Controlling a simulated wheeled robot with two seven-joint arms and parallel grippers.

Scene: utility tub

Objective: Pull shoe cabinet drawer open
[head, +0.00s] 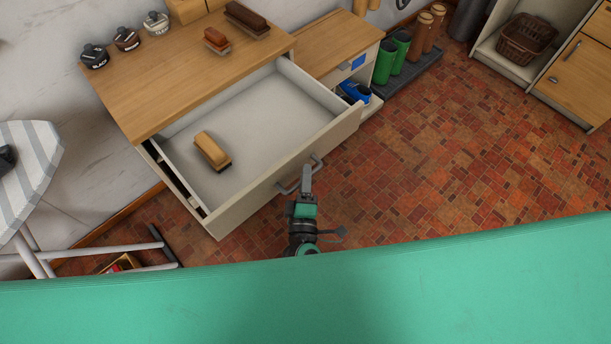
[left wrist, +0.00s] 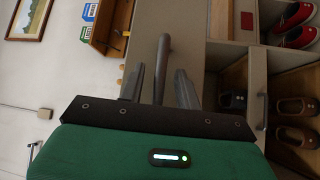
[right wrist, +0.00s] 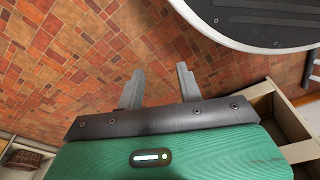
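The shoe cabinet drawer (head: 290,188) is pulled well out from under the wooden cabinet top (head: 190,75). A tan brush (head: 212,151) lies inside on the pale drawer floor. The grey bar handle (head: 318,163) is on the drawer front. My left gripper (head: 306,178) is at this handle. In the left wrist view the handle (left wrist: 163,65) stands between the two open fingers, with a gap visible on each side. My right gripper (right wrist: 158,85) is open and empty above the tiled floor, and it is out of the head view.
Polish jars (head: 127,39) and brown brushes (head: 246,20) stand on the cabinet top. Green boots (head: 393,58) stand on a dark tray beyond the cabinet. An ironing board (head: 30,165) is at the left. The tiled floor (head: 460,140) right of the drawer is clear.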

